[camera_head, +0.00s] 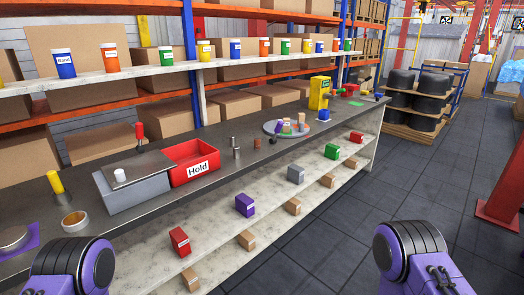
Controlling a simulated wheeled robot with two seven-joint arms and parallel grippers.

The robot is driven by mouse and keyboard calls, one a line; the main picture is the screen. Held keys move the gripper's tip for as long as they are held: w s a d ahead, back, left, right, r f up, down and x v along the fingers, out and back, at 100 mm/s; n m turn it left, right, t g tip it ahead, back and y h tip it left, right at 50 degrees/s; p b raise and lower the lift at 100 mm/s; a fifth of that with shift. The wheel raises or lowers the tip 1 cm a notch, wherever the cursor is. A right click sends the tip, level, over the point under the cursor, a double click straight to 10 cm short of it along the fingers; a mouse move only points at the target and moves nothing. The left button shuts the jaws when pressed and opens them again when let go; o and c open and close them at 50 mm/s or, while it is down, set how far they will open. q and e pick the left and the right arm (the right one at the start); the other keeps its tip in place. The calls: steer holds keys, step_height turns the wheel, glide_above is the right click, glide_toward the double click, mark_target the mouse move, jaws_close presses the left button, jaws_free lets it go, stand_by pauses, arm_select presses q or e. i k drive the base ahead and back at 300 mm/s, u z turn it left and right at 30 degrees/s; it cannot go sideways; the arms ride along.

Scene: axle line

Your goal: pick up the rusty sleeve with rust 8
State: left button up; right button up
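I cannot make out a sleeve marked with rust 8. Small dark cylindrical parts (236,150) stand on the grey bench top right of the red "Hold" bin; they are too small to tell whether any is rusty. Only purple and black links of my two arms show, at the bottom left and bottom right. Neither gripper is in view.
The red "Hold" bin (195,165) stands beside a grey, partly covered box (133,192). A round tray (287,129) with small parts and a yellow machine (319,93) are farther along.

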mark_target(257, 140)
steer(key=z, duration=0.55)
steer(key=i, duration=0.55)
steer(key=z, duration=0.7)
steer(key=i, duration=0.85)
steer(key=u, duration=0.7)
steer(key=i, duration=0.6)
steer(key=u, duration=0.7)
